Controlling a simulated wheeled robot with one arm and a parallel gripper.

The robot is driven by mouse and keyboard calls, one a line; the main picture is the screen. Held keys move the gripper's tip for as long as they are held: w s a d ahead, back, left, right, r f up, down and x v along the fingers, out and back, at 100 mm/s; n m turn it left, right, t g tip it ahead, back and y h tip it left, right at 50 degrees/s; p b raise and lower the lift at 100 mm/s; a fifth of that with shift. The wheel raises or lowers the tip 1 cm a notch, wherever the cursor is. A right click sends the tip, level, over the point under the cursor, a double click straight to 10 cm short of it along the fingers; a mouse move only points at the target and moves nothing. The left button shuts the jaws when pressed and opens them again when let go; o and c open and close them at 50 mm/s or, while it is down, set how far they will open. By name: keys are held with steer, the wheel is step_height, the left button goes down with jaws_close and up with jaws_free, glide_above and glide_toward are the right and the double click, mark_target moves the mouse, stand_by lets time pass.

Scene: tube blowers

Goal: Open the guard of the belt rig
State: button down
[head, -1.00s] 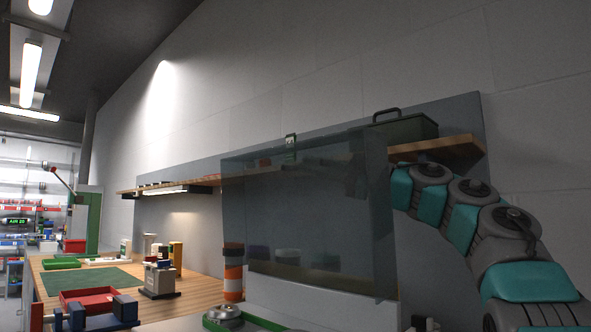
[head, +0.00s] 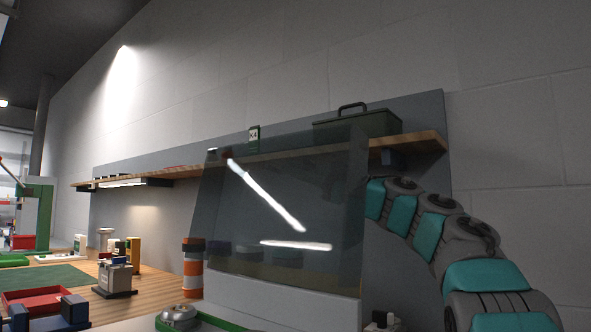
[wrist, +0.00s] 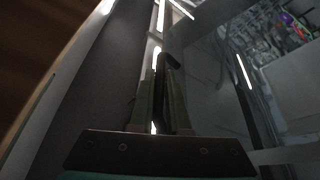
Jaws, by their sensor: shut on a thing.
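The guard (head: 290,205) is a smoky, see-through hood in the middle of the head view, tilted above a pale housing (head: 285,300). Two bright light streaks reflect on its face. My arm comes in from the right and reaches behind the guard's right edge; the gripper is not clear there. In the wrist view my gripper (wrist: 163,78) is shut on a dark bar-like handle (wrist: 168,62) between its fingers. The see-through guard panel also shows on the right of the wrist view (wrist: 215,85). Where the handle joins the guard is too dark to tell.
A wooden shelf (head: 412,143) with a dark green toolbox (head: 358,124) runs behind the guard. An orange-and-white post (head: 193,268) stands left of the guard. A workbench with a red tray (head: 35,299) and a green mat (head: 45,276) lies further left.

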mark_target(330, 182)
steer(key=c, duration=1.2)
jaws_free()
steer(key=shift+o, duration=0.2)
steer(key=shift+b+v, duration=0.45)
steer(key=shift+v, duration=3.45)
